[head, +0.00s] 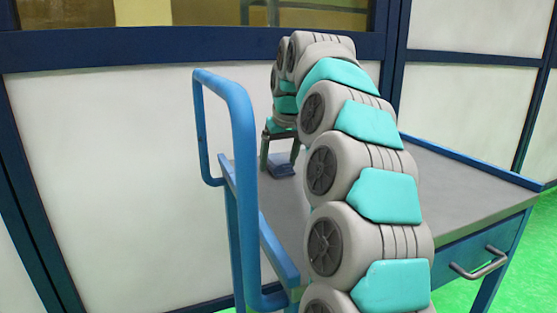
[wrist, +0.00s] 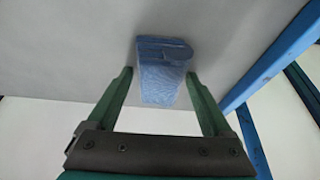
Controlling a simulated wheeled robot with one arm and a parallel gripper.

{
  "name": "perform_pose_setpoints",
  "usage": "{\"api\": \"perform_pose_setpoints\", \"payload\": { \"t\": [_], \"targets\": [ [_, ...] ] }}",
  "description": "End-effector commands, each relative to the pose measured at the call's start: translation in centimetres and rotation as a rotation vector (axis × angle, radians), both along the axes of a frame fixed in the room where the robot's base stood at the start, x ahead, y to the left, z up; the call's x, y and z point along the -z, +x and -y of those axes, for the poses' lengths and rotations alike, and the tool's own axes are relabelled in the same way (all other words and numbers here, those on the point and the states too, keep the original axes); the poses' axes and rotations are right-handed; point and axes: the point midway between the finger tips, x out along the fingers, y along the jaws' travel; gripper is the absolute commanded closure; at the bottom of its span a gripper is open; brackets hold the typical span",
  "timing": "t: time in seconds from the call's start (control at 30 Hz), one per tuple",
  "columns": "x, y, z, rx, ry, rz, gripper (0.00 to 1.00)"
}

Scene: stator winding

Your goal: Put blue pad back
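The blue pad (head: 284,169) lies on the grey top of the cart (head: 455,195) in the head view, near the cart's far left side. In the wrist view the blue pad (wrist: 162,82) is a folded, textured blue piece in the upper middle. My gripper (head: 280,157) points down over the pad, its two green fingers spread apart. In the wrist view the open gripper (wrist: 160,72) has one fingertip on each side of the pad, with a gap at least on the left. Whether the right fingertip touches the pad I cannot tell.
The cart has a blue push handle (head: 240,130) on the left, a raised blue rim (head: 470,165) along the back and a drawer handle (head: 480,264) at the right. My arm hides part of the cart top. The visible right part of the top is clear.

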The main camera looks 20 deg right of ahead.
Motion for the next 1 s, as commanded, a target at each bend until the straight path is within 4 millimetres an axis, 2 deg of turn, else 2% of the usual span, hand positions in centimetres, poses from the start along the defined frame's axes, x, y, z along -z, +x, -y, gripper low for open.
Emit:
{"api": "perform_pose_setpoints", "payload": {
  "t": [0.03, 0.1, 0.47, 0.8, 1.0],
  "targets": [
    [0.0, 0.0, 0.0, 0.000, 0.000, 0.000, 0.08],
    [0.0, 0.0, 0.0, 0.000, 0.000, 0.000, 0.01],
    [-0.6, -0.1, 0.0, 0.000, 0.000, 0.001, 0.00],
    [-4.6, -1.6, 0.1, 0.002, 0.000, 0.005, 0.00],
    [-6.3, -2.4, 0.0, 0.001, -0.001, 0.002, 0.00]
  ]
}}
